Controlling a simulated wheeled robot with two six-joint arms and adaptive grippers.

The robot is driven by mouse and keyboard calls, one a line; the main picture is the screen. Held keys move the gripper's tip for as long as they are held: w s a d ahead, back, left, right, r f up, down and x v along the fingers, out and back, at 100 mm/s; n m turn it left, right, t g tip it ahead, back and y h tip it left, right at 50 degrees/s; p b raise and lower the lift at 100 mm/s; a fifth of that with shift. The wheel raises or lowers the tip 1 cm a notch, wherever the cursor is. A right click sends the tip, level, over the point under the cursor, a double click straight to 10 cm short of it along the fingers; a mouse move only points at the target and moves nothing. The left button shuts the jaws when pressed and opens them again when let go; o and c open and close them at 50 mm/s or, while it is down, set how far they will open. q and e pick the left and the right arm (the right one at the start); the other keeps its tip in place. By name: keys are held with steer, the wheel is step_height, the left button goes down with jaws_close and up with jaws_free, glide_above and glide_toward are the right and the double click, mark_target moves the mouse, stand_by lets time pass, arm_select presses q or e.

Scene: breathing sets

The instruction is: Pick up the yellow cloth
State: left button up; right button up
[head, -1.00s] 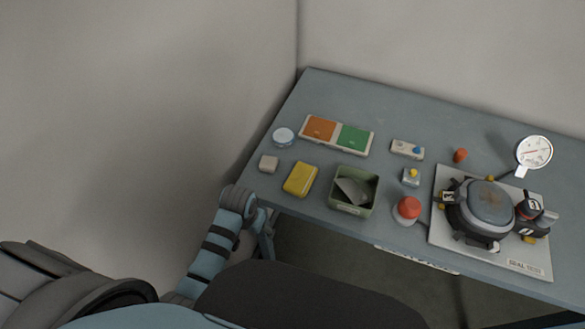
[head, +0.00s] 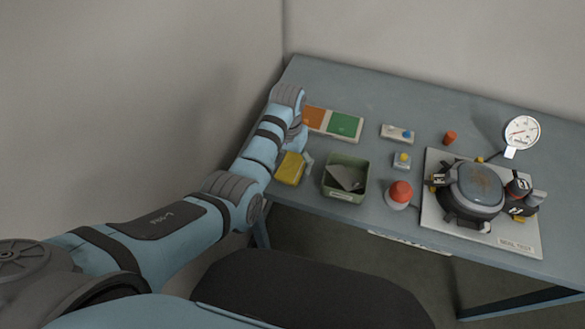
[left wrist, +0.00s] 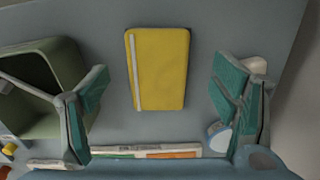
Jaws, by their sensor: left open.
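The yellow cloth (head: 290,168) lies folded flat on the table near its front left edge. In the left wrist view the cloth (left wrist: 158,70) is a yellow rectangle with a pale stripe along one side, lying between my open fingers and touching neither. My left gripper (left wrist: 165,108) is open and empty above the cloth. In the head view the left gripper (head: 307,160) is partly hidden by my own arm, which also covers part of the cloth. My right gripper is not in view.
A green bin (head: 345,180) with grey pieces stands right of the cloth. Behind lies a tray with orange and green pads (head: 343,124). A red-topped object (head: 400,193) and a plate with a round device (head: 470,190) are further right. A white-blue round item (left wrist: 219,136) is near one finger.

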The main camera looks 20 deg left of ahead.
mark_target(290, 171)
arm_select(q)
step_height(290, 171, down, 4)
steer(key=shift+d+r+b, duration=0.15)
steer(key=shift+r+b, duration=0.05)
steer(key=shift+b, duration=0.15)
steer(key=shift+c, duration=0.6)
steer(key=shift+r, duration=0.1)
steer(key=c, duration=1.2)
steer(key=shift+r, duration=0.1)
